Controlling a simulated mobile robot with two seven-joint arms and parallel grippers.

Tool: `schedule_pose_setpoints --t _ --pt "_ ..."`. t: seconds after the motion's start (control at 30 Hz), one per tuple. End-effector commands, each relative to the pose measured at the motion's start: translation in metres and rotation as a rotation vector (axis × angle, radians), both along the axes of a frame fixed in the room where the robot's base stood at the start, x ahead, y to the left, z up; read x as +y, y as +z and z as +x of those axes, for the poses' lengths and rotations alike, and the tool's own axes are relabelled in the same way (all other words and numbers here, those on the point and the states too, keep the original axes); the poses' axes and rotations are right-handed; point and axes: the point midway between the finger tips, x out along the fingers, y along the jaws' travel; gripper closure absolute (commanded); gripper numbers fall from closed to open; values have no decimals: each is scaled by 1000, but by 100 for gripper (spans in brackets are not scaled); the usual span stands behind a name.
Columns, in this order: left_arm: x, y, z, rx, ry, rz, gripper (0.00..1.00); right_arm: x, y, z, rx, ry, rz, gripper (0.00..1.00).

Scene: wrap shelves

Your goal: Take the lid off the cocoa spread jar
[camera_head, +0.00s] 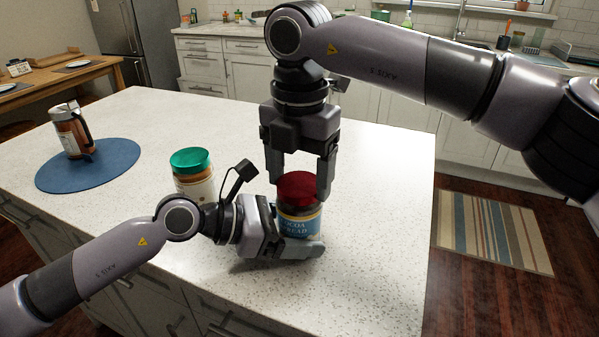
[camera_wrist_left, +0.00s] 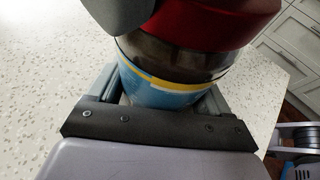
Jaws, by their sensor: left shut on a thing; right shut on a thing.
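The cocoa spread jar (camera_head: 297,224) stands upright on the white speckled counter, with a blue label and dark contents. Its dark red lid (camera_head: 297,186) is on top of it. My left gripper (camera_head: 300,243) is shut around the jar's lower body from the left. My right gripper (camera_head: 298,188) comes from above and is shut on the lid, one finger on each side. In the left wrist view the jar (camera_wrist_left: 165,85) sits between the left fingers. The lid (camera_wrist_left: 215,22) shows above it, partly covered by a grey finger. I cannot tell whether the lid has turned.
A second jar with a green lid (camera_head: 191,161) stands left of the cocoa jar, behind my left wrist. A coffee press (camera_head: 70,132) stands on a round blue mat (camera_head: 108,172) at the far left. The counter (camera_head: 385,200) is clear to the right.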

Motion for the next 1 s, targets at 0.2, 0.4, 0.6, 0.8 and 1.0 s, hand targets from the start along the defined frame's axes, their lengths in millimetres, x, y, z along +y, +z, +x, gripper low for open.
schedule_pose_setpoints --t 0.2,0.4,0.6,0.8,1.0 --pt "0 1 0 -2 1 -1 100 0 1 0 -1 343 0 65" --pt "0 1 0 -2 1 -1 100 0 1 0 -1 662 0 65" --pt "0 1 0 -2 1 -1 100 0 1 0 0 980 1 65" --pt "0 1 0 -2 1 -1 100 0 2 0 -1 1299 2 65" --pt "0 1 0 -1 1 -1 100 1 2 0 -1 1618 3 65"
